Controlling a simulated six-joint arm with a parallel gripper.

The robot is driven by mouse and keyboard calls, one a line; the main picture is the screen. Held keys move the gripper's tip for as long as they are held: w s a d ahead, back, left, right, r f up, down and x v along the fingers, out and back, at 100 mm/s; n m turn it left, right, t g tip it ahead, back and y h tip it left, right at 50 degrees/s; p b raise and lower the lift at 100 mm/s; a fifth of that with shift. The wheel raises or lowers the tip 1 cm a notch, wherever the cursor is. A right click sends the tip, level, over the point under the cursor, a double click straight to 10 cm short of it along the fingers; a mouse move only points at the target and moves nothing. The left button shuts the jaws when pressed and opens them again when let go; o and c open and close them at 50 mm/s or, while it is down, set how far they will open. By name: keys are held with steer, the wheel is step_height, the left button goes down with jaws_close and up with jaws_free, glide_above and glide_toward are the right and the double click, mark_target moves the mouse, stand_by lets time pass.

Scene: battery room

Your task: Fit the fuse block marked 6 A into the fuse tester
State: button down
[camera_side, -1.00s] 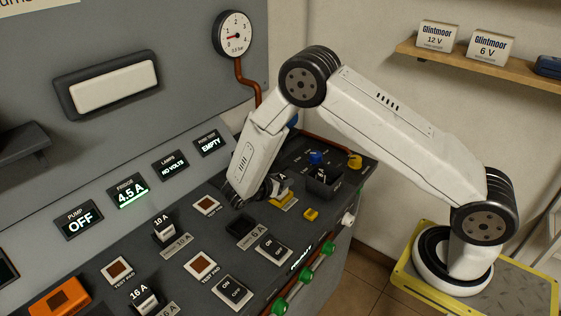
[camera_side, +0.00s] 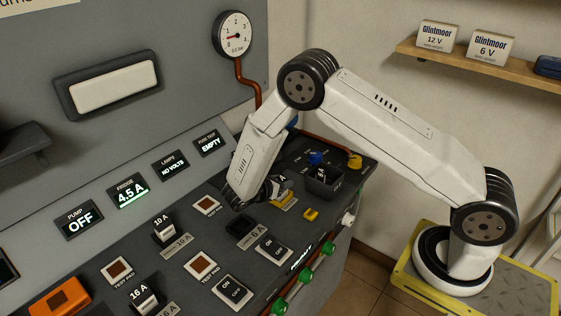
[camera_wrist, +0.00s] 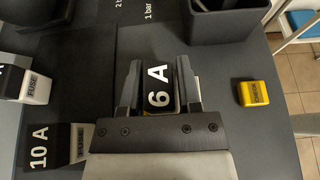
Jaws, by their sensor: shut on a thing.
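My gripper (camera_wrist: 157,90) is shut on the black-and-white fuse block marked 6 A (camera_wrist: 158,88), its label facing the wrist camera. In the side view my gripper (camera_side: 268,191) is over the right part of the sloping panel. The held block (camera_side: 282,186) shows there in part, just above a yellow-edged fixture (camera_side: 285,201), which looks like the fuse tester. The fingers and block hide most of that fixture, and I cannot tell whether they touch. The fuse test display (camera_side: 208,144) reads EMPTY. The dark 6 A socket (camera_side: 240,227) is vacant.
A grey open box (camera_side: 323,184) stands right of my gripper, near a blue knob (camera_side: 316,158). The 10 A block (camera_side: 163,231) and 16 A block (camera_side: 143,298) stand to the left. Rocker switches (camera_side: 272,249) line the front.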

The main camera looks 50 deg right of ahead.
steer(key=shift+f, duration=0.3)
steer(key=c, duration=0.6)
jaws_free()
steer(key=shift+a, duration=0.1)
steer(key=shift+v, duration=5.4)
steer(key=shift+s+d+r+m+y, duration=0.1)
steer(key=shift+s+d+m+y, duration=0.1)
steer(key=shift+s+m+y, duration=0.15)
steer(key=s+r+m+t+y, duration=0.1)
steer(key=s+r+m+y, duration=0.1)
steer(key=s+m+y, duration=0.2)
steer(key=s+d+r+m+y, duration=0.1)
steer(key=s+r+m+y, duration=0.2)
steer(key=s+m, duration=0.3)
steer(key=s+d+r+m+t+y, duration=0.1)
steer(key=s+r+m+y, duration=0.1)
steer(key=s+m+y, duration=0.3)
steer(key=shift+r+m+t+y, duration=0.2)
steer(key=shift+m+t+y, duration=0.15)
steer(key=shift+m, duration=0.8)
